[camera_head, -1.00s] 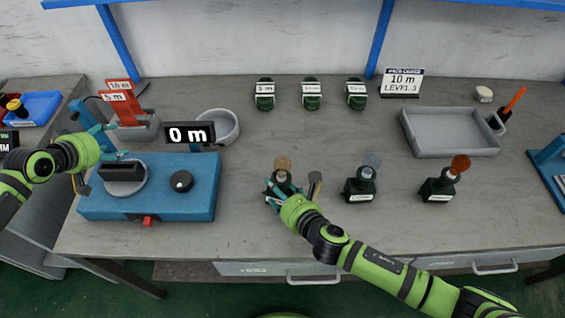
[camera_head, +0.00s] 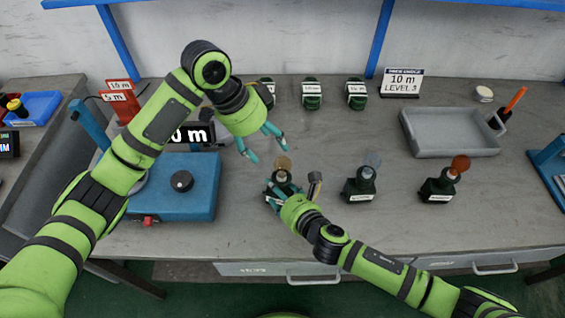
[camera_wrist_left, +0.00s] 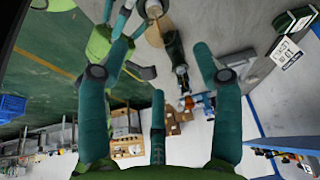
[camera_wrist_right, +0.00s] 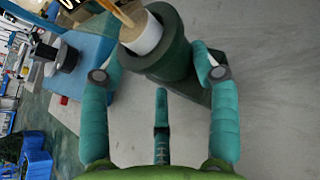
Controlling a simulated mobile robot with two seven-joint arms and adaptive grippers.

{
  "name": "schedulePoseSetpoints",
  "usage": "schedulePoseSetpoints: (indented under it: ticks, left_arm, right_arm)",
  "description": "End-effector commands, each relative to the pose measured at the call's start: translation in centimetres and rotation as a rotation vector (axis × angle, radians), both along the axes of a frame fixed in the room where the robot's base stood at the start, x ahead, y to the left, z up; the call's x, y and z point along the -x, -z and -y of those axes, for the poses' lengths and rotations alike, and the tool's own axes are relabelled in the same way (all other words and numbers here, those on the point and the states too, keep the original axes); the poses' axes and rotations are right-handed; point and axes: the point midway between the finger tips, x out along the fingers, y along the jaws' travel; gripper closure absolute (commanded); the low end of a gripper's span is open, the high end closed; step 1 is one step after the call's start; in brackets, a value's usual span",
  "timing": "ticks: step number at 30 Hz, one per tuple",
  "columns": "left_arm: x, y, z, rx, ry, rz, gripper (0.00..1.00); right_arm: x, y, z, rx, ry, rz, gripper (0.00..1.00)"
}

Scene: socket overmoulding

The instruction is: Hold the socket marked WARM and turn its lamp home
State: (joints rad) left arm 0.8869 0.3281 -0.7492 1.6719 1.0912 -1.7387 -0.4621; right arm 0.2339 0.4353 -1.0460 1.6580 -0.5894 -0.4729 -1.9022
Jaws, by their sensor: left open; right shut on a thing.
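A dark green socket (camera_head: 271,195) stands on the bench with a tan lamp (camera_head: 283,163) upright in its top. My right gripper (camera_head: 281,190) is shut around the socket's body. In the right wrist view the socket (camera_wrist_right: 168,55) sits between the fingers, with a white collar (camera_wrist_right: 145,36) and the lamp's amber stem (camera_wrist_right: 118,12) above. Its label is too small to read. My left gripper (camera_head: 268,150) is open and empty, just behind and above the lamp. The tan lamp (camera_wrist_left: 157,30) shows at the top of the left wrist view.
Green labelled blocks (camera_head: 312,94) line the back. A grey tray (camera_head: 450,150) lies right. My left arm crosses the blue tester (camera_head: 195,195).

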Motion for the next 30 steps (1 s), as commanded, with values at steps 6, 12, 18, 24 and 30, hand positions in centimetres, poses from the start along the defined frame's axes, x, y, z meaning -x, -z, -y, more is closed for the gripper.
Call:
schedulePoseSetpoints:
  ticks: [6, 12, 18, 24, 30]
  left_arm:
    - [-0.1, 4.3, 1.8, 0.002, -0.002, -0.006, 0.34]
    - [-0.4, 7.4, 3.0, 0.002, -0.004, -0.004, 0.34]
    - [-0.5, 8.9, 3.6, 0.001, -0.004, -0.001, 0.34]
    - [-0.5, 9.1, 3.7, 0.002, -0.004, 0.000, 0.34]
    - [-0.5, 9.1, 3.7, 0.002, -0.004, 0.000, 0.70]
  right_arm:
    - [0.0, 0.0, -0.1, -0.001, -0.001, -0.001, 0.70]
    - [0.0, 0.0, 0.0, -0.001, -0.001, -0.001, 0.70]
    - [0.0, 0.0, 0.0, -0.001, -0.001, -0.001, 0.70]
    - [0.0, 0.0, 0.0, -0.001, -0.001, -0.001, 0.70]
    - [0.0, 0.0, 0.0, -0.001, -0.001, -0.001, 0.70]
